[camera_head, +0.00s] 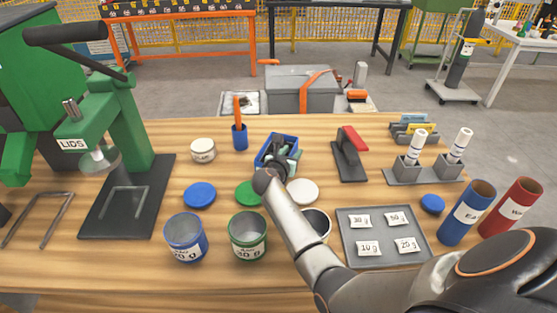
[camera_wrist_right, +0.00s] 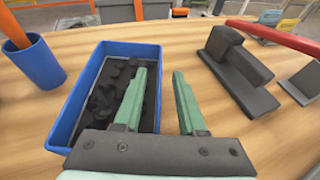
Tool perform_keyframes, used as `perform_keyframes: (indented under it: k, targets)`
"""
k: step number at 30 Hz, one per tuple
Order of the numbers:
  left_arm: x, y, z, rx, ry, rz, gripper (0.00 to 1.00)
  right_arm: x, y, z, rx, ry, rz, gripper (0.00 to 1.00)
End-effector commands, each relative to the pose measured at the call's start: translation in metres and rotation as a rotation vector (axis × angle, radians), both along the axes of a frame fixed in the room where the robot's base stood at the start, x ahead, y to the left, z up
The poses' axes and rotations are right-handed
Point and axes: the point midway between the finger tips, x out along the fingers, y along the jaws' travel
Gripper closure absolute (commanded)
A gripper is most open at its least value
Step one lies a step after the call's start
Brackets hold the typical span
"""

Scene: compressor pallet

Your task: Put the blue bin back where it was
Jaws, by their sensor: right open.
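The blue bin (camera_head: 265,153) stands on the wooden table near its middle. In the right wrist view the blue bin (camera_wrist_right: 72,125) is an open rectangular box with dark lumps inside. My right gripper (camera_head: 289,160) is at the bin, pointing down at it. In the wrist view the right gripper (camera_wrist_right: 164,76) is open, with its two green fingers apart. One finger is over the inside of the bin and the other is outside its right wall. I cannot tell whether they touch the wall. My left gripper is not in view.
A blue cup with an orange-handled tool (camera_head: 239,137) stands left of the bin. A red-handled black block (camera_head: 350,155) is to the right. Labelled cans (camera_head: 186,238), lids (camera_head: 199,195) and a grey tray (camera_head: 350,250) occupy the front. A green lid press (camera_head: 125,130) stands left.

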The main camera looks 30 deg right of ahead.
Motion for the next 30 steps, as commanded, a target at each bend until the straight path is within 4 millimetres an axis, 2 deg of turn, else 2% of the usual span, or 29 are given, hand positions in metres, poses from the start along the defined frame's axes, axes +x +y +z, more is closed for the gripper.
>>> perform_keyframes:
  k: [1,12,30]
  targets:
    - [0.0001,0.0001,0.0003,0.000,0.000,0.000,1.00,0.0001,0.0002,0.0003,0.000,0.000,0.000,0.60]
    - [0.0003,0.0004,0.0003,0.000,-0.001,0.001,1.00,0.0000,0.0001,0.0001,0.000,0.000,0.000,1.00]
    - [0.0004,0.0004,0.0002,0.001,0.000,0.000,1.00,-0.0001,-0.0002,0.0000,0.000,0.000,0.000,1.00]
